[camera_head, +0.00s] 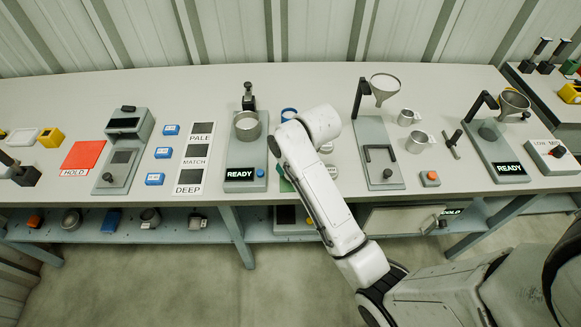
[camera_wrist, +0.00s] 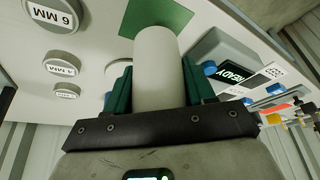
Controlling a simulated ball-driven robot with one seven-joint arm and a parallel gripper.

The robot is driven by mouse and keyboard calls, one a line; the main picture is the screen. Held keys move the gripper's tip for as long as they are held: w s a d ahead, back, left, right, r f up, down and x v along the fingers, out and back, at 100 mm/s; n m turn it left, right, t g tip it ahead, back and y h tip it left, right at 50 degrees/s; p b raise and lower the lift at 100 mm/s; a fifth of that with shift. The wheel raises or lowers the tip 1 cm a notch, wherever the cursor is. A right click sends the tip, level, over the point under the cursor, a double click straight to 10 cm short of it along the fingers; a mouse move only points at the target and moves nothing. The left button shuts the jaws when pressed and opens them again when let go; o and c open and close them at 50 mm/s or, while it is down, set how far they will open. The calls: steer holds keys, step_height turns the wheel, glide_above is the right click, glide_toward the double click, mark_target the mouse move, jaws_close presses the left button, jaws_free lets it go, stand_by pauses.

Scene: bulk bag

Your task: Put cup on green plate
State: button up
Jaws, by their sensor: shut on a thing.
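My gripper (camera_wrist: 158,88) is shut on a pale, plain cylinder, the cup (camera_wrist: 157,60), between its dark green fingers in the wrist view. The green plate (camera_wrist: 168,14) is a flat green square just beyond the cup, and the cup's far end overlaps it in the picture. I cannot tell whether the cup touches it. In the head view only a sliver of the green plate (camera_head: 284,184) shows beside my white arm. My gripper and the held cup are hidden behind the arm there.
A READY station (camera_head: 245,174) stands left of the plate. Round MM-labelled pieces (camera_wrist: 66,94) lie on the other side. A funnel stand (camera_head: 378,155), metal cups (camera_head: 417,142) and an orange button (camera_head: 430,178) stand further right. A blue-rimmed round item (camera_head: 289,114) is behind my arm.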

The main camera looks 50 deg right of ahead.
steer(key=shift+f+p, duration=0.45)
steer(key=shift+f, duration=1.1)
steer(key=shift+f, duration=0.1)
steer(key=o, duration=1)
steer(key=shift+o, duration=0.2)
steer(key=b+v, duration=0.1)
steer(key=v, duration=1.1)
steer(key=s+a+f+n+g, duration=0.1)
steer(key=s+a+f, duration=0.5)
steer(key=s, duration=0.2)
steer(key=s+a+f+g, duration=0.2)
steer(key=s+a+f, duration=0.4)
steer(key=s+f, duration=0.1)
steer(key=shift+s+n+y, duration=0.3)
steer(key=shift+s+n, duration=0.1)
steer(key=shift+s, duration=0.45)
